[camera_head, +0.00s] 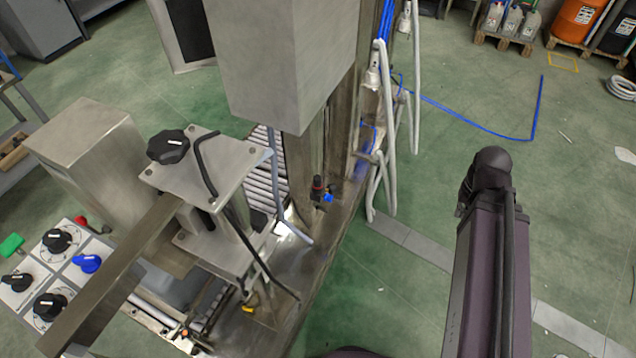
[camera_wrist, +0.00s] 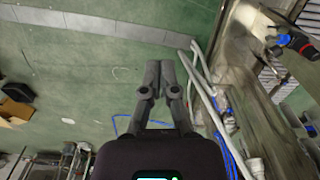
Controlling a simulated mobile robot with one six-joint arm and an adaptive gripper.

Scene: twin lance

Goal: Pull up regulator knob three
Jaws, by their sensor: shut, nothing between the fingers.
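A small black regulator knob with a red band (camera_head: 318,188) stands on the machine's metal base beside a blue fitting. What looks like the same black and red knob shows at the right edge of the wrist view (camera_wrist: 302,47), with blue parts beside it. I cannot read a number on it, so I cannot tell whether it is knob three. My gripper (camera_wrist: 165,65) is shut and empty, its fingertips close together above open green floor. The knob is well to its right in the wrist view. My gripper is not visible in the head view.
White pipes (camera_head: 391,130) and blue hoses stand at the machine's edge, between the fingers and the knob in the wrist view. A control panel (camera_head: 75,262) is at left.

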